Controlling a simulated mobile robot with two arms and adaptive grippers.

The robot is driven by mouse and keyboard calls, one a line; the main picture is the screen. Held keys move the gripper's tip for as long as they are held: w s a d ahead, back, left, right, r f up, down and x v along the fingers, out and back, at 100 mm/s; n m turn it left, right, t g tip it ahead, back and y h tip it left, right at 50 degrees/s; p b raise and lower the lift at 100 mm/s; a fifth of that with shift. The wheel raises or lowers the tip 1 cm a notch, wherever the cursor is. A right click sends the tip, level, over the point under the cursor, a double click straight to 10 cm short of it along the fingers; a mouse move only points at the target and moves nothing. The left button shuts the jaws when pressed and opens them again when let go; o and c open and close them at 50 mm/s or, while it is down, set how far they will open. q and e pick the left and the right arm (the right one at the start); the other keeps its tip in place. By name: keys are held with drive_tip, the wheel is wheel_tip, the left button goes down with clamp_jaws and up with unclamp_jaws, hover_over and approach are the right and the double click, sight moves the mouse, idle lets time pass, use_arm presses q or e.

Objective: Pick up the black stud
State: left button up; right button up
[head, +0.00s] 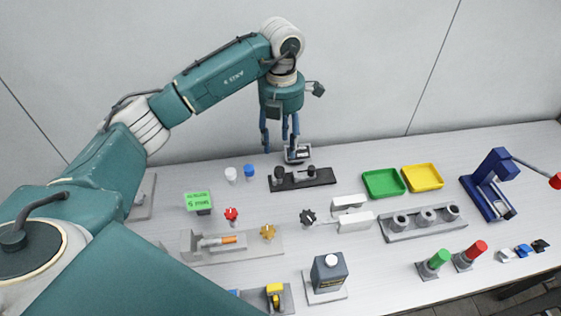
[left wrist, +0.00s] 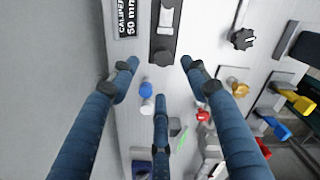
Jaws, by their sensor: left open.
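A dark plate (head: 325,182) lies near the back of the table, with two black studs standing on it, a left one (head: 280,173) and a right one (head: 311,171). I cannot tell which is the task's stud. In the left wrist view a black stud (left wrist: 161,56) stands at the near end of the dark plate (left wrist: 157,38), just beyond the fingertips. My left gripper (head: 280,146) is open and empty, pointing down above and behind the plate. Its three blue fingers are spread in the left wrist view (left wrist: 159,80). My right gripper is not in view.
A labelled block (head: 297,154) stands behind the plate, close to the fingers. White (head: 231,174) and blue (head: 249,170) caps stand left of it. A black star knob (head: 308,216) lies in front. Green (head: 383,183) and yellow (head: 422,177) trays lie right.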

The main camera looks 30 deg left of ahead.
sight(280, 169)
use_arm(q)
drive_tip(key=f, duration=0.2)
drive_tip(key=f+p, duration=0.1)
drive_tip(key=shift+s+f, duration=0.35)
drive_tip(key=shift+f, duration=0.6)
wheel_tip(280, 169, down, 4)
drive_tip(key=p, duration=0.2)
drive_tip(key=shift+s+f+p, duration=0.1)
drive_tip(key=shift+f+p, duration=0.15)
drive_tip(key=shift+p, duration=0.15)
drive_tip(key=shift+f, duration=0.2)
drive_tip(key=shift+c, duration=1.3)
clamp_jaws()
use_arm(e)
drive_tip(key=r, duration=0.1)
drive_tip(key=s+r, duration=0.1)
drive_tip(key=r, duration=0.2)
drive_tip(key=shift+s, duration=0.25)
